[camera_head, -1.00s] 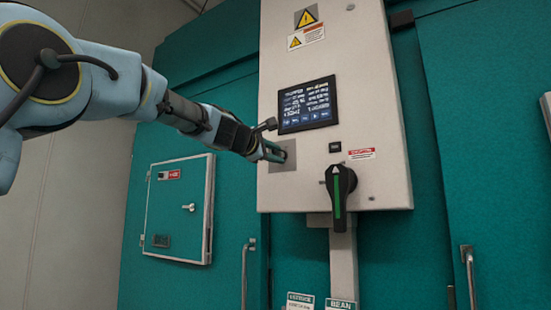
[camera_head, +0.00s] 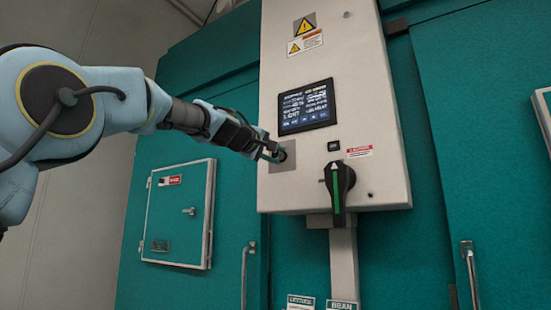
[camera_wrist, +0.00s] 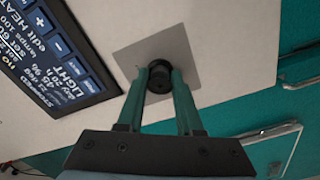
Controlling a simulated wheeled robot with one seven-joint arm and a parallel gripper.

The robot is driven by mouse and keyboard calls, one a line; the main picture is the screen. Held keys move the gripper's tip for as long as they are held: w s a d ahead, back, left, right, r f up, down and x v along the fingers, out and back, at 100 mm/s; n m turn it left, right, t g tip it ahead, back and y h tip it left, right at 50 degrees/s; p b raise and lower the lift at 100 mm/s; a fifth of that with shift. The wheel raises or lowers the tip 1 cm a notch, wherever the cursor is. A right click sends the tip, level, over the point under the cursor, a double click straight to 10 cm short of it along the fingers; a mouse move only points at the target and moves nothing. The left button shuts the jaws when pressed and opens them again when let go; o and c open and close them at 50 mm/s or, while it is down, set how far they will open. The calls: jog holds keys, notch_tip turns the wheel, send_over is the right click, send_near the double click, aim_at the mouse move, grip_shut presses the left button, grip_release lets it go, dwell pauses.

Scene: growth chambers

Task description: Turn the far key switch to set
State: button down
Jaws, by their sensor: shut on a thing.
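The key switch is a dark round knob on a square grey plate (camera_head: 283,183) low on the left side of the light control cabinet. In the wrist view the black knob (camera_wrist: 158,83) sits in front of the plate (camera_wrist: 185,50). My gripper (camera_head: 273,152) is at this plate in the head view. In the wrist view the green fingers of my gripper (camera_wrist: 158,74) lie on either side of the knob and are shut on it. The fingers cover part of the knob, and I cannot read any switch marking.
A lit display (camera_head: 306,106) sits just above the plate. A black rotary handle with a green stripe (camera_head: 338,188) juts out to the right. A small door with a latch (camera_head: 178,212) is at lower left, on the teal wall. A vertical bar handle (camera_head: 245,275) stands below.

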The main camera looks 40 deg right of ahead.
jog(key=shift+f+m, duration=0.1)
jog(key=shift+m, duration=0.2)
jog(key=c, duration=0.6)
grip_release()
jog(key=shift+o, duration=0.2)
jog(key=b+v, duration=0.6)
jog(key=v, duration=0.4)
jog(key=shift+a, duration=0.35)
jog(key=shift+s, duration=0.1)
